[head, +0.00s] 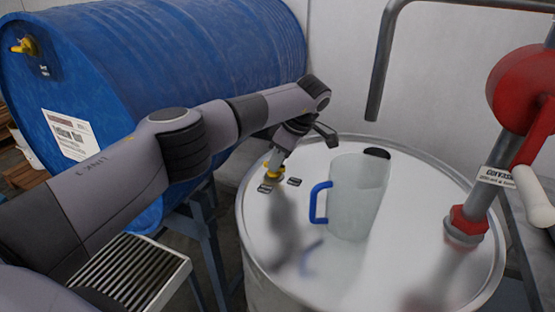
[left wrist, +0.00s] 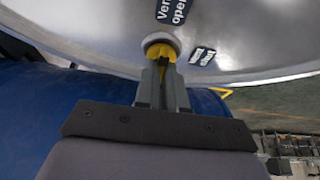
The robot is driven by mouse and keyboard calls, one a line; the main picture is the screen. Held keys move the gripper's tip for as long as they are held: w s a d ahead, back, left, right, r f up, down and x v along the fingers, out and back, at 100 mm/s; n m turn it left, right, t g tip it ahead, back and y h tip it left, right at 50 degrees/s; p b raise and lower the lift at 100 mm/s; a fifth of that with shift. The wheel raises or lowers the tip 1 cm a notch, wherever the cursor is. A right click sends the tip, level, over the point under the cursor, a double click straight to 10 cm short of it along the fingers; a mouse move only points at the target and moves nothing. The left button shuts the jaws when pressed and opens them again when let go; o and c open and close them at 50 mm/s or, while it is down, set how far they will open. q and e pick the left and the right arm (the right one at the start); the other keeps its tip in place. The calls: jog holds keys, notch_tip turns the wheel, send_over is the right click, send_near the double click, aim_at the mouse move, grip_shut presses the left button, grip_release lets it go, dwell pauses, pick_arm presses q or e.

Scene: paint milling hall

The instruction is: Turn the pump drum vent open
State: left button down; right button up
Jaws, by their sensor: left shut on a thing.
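The pump drum (head: 425,245) stands upright with a pale metal lid. Its yellow vent (head: 273,172) sits near the lid's left edge, beside two small dark labels. My left gripper (head: 277,158) reaches down to the vent from above. In the left wrist view the vent (left wrist: 160,50) is between the fingers of my left gripper (left wrist: 161,75), which are shut on it. The labels there read "Vent open" (left wrist: 174,10) and "Vent shut" (left wrist: 202,57). Which label the vent points to cannot be told, as the fingers hide part of it. My right gripper is not in view.
A clear jug (head: 357,200) with a blue handle stands on the lid, right of the vent. A red hand pump (head: 522,90) rises from the lid's right side, with a grey pipe (head: 382,60) above. A blue drum (head: 170,70) lies on a stand at left, over a grated tray (head: 130,272).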

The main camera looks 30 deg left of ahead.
pick_arm(q)
jog(key=shift+a+r, duration=0.1)
dwell(0.3)
jog(key=c, duration=1.2)
grip_release()
jog(key=v, duration=0.7)
jog(key=shift+r, duration=0.1)
